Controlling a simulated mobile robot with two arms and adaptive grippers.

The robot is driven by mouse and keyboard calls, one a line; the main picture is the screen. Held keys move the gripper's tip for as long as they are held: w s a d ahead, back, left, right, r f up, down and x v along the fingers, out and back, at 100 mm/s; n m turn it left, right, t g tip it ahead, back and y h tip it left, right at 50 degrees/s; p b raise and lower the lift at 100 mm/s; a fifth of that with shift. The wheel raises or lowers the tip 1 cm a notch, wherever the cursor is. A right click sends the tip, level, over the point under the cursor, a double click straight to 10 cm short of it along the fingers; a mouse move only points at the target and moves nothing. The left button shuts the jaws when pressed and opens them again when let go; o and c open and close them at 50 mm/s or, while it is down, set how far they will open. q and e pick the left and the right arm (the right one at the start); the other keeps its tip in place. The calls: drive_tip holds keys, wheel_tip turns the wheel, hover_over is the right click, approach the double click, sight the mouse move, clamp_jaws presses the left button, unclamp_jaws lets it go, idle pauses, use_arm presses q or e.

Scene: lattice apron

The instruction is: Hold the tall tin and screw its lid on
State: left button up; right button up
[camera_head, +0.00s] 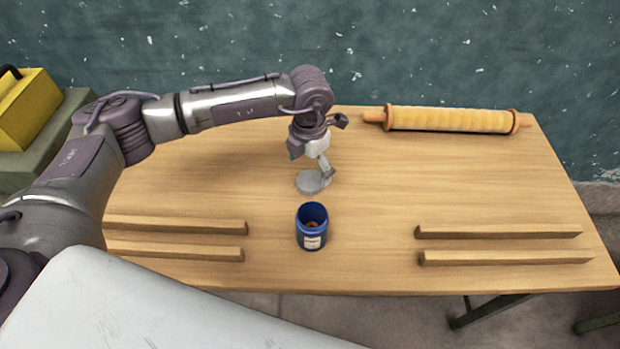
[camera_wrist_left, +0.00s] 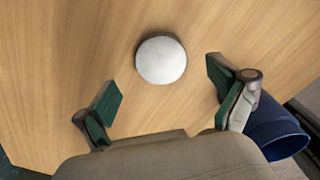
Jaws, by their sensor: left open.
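The tall tin (camera_head: 312,238) is dark blue with a pale label and stands upright and uncovered near the table's front edge. Something brownish shows inside it. Its side also shows at the lower right of the left wrist view (camera_wrist_left: 277,130), partly behind a finger. The lid (camera_head: 311,183), a round grey disc, lies flat on the table behind the tin and shows whole in the left wrist view (camera_wrist_left: 161,60). My left gripper (camera_head: 324,170) is just above the lid, pointing down, with open, empty fingers; in its wrist view the lid is ahead of the gap between the fingertips (camera_wrist_left: 162,76). My right gripper is out of view.
Two wooden strips (camera_head: 180,226) lie left of the tin and two more (camera_head: 500,232) lie to the right. A rolling-pin-like yellow roll (camera_head: 450,120) lies at the back right. A yellow box (camera_head: 28,110) stands beyond the table's left side. The table (camera_head: 400,185) is clear right of the lid.

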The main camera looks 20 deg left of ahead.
sight(310, 180)
use_arm(q)
drive_tip(key=shift+d+f+p, duration=0.1)
drive_tip(key=shift+f+p, duration=0.2)
drive_tip(key=shift+f, duration=1.55)
drive_tip(key=c, duration=1)
drive_tip(key=shift+r, duration=0.1)
drive_tip(key=shift+r, duration=0.5)
wheel_tip(310, 180, up, 3)
drive_tip(key=shift+f+b, duration=0.2)
drive_tip(key=shift+b, duration=0.4)
drive_tip(key=s+d+r, duration=0.2)
drive_tip(key=d, duration=0.1)
drive_tip(key=s+d+r+b, duration=0.1)
drive_tip(key=d+r, duration=0.2)
drive_tip(key=d, duration=0.1)
drive_tip(key=s+d+r+b, duration=0.1)
drive_tip(key=s+d+r, duration=0.1)
drive_tip(key=d, duration=0.1)
drive_tip(key=shift+s+d+r, duration=0.15)
drive_tip(key=shift+s, duration=0.15)
